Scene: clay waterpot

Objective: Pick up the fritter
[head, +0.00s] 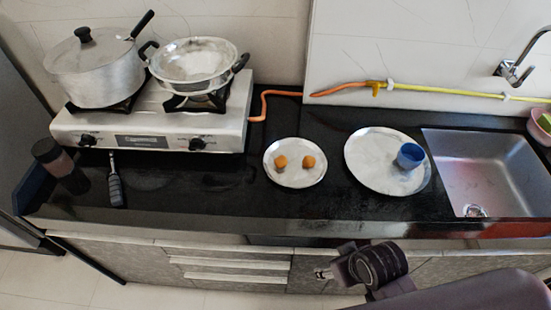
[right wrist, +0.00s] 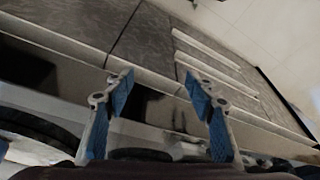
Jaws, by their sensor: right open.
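Two small round orange-brown fritters, a left one (head: 281,162) and a right one (head: 308,161), sit apart on a small round silver plate (head: 294,181) on the black counter. My right gripper (head: 323,274) is in front of the counter, below and nearer than the plate, by the cabinet fronts. In the right wrist view my right gripper (right wrist: 160,92) shows two separated blue-padded fingers with nothing between them. The fritters cannot be made out in that view. My left gripper is not in view.
A larger silver plate (head: 365,165) with a blue cup (head: 410,155) lies to the right, beside the sink (head: 490,180). A stove (head: 150,125) with a pot (head: 98,72) and a pan (head: 195,62) stands left. The counter's front edge (head: 270,232) lies between gripper and plate.

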